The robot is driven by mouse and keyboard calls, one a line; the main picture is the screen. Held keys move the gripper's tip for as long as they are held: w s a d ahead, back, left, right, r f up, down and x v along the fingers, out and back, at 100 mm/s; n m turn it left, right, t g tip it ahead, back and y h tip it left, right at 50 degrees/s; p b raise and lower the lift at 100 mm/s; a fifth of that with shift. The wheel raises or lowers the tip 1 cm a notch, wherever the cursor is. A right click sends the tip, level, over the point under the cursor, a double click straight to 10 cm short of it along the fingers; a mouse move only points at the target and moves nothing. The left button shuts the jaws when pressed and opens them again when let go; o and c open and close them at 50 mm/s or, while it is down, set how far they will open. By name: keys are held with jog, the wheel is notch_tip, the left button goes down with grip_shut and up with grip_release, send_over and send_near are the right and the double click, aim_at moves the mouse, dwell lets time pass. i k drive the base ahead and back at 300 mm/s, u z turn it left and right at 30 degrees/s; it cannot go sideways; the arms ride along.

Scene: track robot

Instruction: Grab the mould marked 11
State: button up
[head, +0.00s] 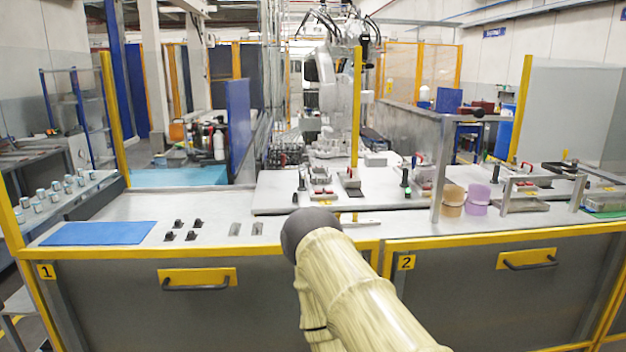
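I cannot make out a mould marked 11 anywhere in the head view; no such number is legible. Several small black pieces (179,230) and two flat grey pieces (246,229) lie on the left bench. My cream arm with a dark rounded end rises at the bottom centre, in front of the bench edge. My gripper's fingers do not show.
A blue mat (98,233) lies on the left bench. Yellow-edged drawers marked 1 (198,278) and 2 (527,259) front the benches. A grey metal post (441,172) and a yellow post (356,110) stand up there. Several small cans (55,187) sit far left.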

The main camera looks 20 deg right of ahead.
aim_at(319, 175)
jog(key=u, duration=2.6)
jog(key=k, duration=1.7)
jog(key=z, duration=2.4)
